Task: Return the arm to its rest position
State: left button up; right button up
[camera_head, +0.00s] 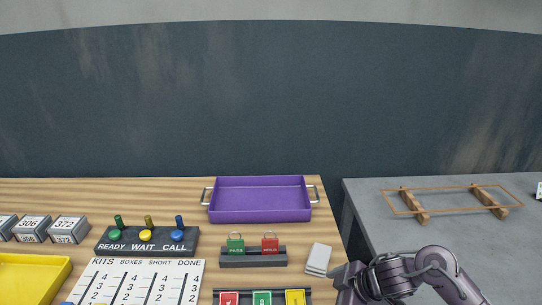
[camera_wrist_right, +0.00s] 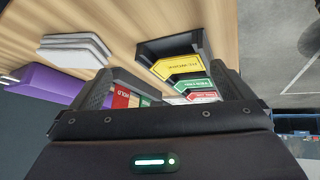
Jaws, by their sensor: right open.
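My right arm comes in at the bottom right of the head view. Its gripper (camera_head: 347,283) is at the right end of the wooden table, just right of a stack of white pads (camera_head: 318,259). In the right wrist view the gripper (camera_wrist_right: 160,88) has its two dark fingers wide apart. I see nothing held between them; the table with its coloured cards shows beyond. The pads (camera_wrist_right: 75,48) lie left of the fingers in that view. My left arm and gripper are not in view.
A purple tray (camera_head: 260,199) stands at the table's back. A button board (camera_head: 146,240) is farther left. A grey table (camera_head: 440,232) with wooden supports (camera_head: 489,201) is right, across a gap.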

jog(key=a+t, duration=0.1)
jog(key=a, duration=0.1)
jog(key=s+a+t, duration=0.1)
jog(key=a, duration=0.1)
jog(key=shift+s+m, duration=0.2)
jog(key=shift+m, duration=0.2)
jog(key=shift+s+a+r+m+t+h, duration=0.15)
jog(key=shift+s+a+m+t+h, duration=0.15)
jog(key=shift+m+t, duration=0.2)
jog(key=shift+s+a+r+m+t+h, duration=0.15)
jog(key=shift+s+m+t+h, duration=0.15)
jog(key=shift+s+m+t, duration=0.15)
jog(key=s+d+m+g+h, duration=0.2)
jog(key=s+d+m, duration=0.3)
jog(key=s, duration=0.4)
jog(key=s+d+m+g+h, duration=0.25)
jog(key=s+d+m, duration=0.25)
jog(key=s, duration=0.3)
notch_tip(320, 180, down, 32)
jog(key=s+g, duration=0.1)
jog(key=s, duration=0.1)
jog(key=s+d+f, duration=0.2)
jog(key=s+f, duration=0.6)
jog(key=s, duration=0.1)
jog(key=s+d+f+g, duration=0.1)
jog(key=s+d+f, duration=0.1)
jog(key=s+f, duration=0.7)
jog(key=shift+s+n, duration=0.45)
jog(key=shift+s, duration=0.25)
jog(key=shift+h, duration=0.25)
